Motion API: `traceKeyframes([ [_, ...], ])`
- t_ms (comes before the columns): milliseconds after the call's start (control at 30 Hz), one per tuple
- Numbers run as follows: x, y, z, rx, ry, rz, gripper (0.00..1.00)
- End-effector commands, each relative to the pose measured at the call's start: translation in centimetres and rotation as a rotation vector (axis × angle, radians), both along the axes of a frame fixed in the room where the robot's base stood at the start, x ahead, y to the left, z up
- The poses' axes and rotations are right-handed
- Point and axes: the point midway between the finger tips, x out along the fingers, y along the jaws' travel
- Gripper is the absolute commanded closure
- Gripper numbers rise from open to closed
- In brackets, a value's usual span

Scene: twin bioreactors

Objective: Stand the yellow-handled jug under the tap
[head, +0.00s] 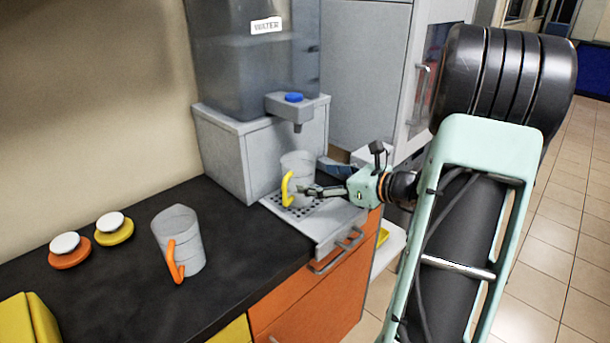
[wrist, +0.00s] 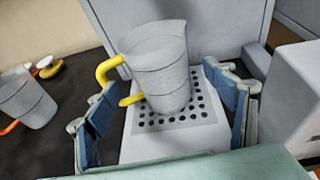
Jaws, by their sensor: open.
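The yellow-handled jug (head: 297,172) stands upright on the perforated drip tray (head: 331,226), below the tap (head: 298,126) of the water tank. In the wrist view the clear jug (wrist: 160,65) stands on the tray's holes, its yellow handle (wrist: 108,72) pointing left. My gripper (head: 310,191) is at the tray, just right of the handle in the head view. In the wrist view its blue-padded fingers (wrist: 170,112) are wide apart, one on each side of the jug with gaps between. Whether any part touches the jug is unclear in the head view.
An orange-handled jug (head: 178,240) stands on the dark counter (head: 110,275) to the left. An orange lid (head: 69,250) and a yellow lid (head: 114,229) lie farther left. A yellow box (head: 28,322) is at the lower left. The water tank (head: 255,60) rises behind the tray.

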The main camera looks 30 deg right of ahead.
Motion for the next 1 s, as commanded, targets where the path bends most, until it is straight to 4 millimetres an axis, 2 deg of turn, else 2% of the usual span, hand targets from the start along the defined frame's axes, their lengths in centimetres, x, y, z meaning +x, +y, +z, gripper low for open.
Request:
traceKeyframes([
  [100, -2.1, -1.0, 0.9, -0.001, 0.0, -0.004, 0.24],
  [333, -4.4, -2.0, 1.5, -0.001, 0.0, 0.0, 0.24],
  [1000, -4.7, -1.9, 1.6, -0.032, 0.002, 0.019, 0.24],
])
